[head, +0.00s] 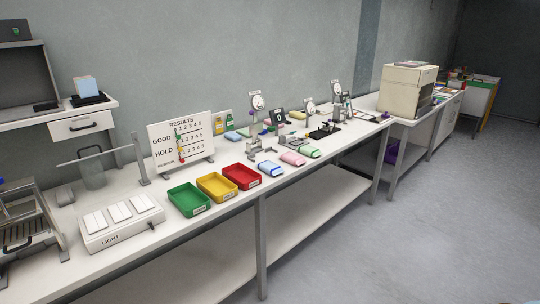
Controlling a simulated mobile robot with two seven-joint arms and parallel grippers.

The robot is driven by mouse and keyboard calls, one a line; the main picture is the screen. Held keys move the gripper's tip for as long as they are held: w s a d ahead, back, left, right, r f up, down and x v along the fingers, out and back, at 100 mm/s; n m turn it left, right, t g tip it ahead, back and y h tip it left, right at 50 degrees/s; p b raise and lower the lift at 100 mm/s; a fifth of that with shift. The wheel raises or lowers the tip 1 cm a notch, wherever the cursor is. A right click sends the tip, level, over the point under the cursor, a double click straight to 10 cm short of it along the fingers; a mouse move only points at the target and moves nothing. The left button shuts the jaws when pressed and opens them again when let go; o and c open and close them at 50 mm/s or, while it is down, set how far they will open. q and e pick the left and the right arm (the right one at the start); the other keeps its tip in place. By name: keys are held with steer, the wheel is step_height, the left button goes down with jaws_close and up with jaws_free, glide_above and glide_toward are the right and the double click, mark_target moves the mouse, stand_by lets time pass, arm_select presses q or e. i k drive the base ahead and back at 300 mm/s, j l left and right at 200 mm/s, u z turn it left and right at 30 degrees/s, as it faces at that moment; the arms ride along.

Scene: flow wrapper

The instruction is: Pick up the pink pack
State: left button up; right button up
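The pink pack (293,159) lies flat on the long white bench, near its front edge. A blue pack (270,168) lies to its left and a pale green pack (310,151) to its right, each close beside it. Nothing covers the pink pack. Neither of my grippers is in the head view.
Green (188,200), yellow (217,186) and red (243,176) trays stand left of the packs. Small gauges and fixtures (262,146) stand behind them. A results board (181,139) is at the back, and a light box (119,220) is at left. Floor in front is clear.

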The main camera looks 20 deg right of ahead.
mark_target(295, 160)
steer(key=i+l+u, duration=0.1)
steer(key=l, duration=0.25)
steer(key=i+l+u, duration=0.1)
steer(key=l, duration=0.25)
steer(key=i+l+u, duration=0.25)
steer(key=l, duration=0.45)
steer(key=i+l+u, duration=0.1)
steer(key=i+l, duration=0.15)
steer(key=l, duration=0.15)
steer(key=i+l, duration=0.1)
steer(key=l, duration=0.35)
steer(key=i+l, duration=0.15)
steer(key=l, duration=0.3)
steer(key=i+l, duration=0.1)
steer(key=l, duration=0.35)
steer(key=i+l, duration=0.15)
steer(key=l, duration=0.3)
steer(key=i+l, duration=0.1)
steer(key=l, duration=0.35)
steer(key=i+l+u, duration=0.1)
steer(key=l, duration=0.4)
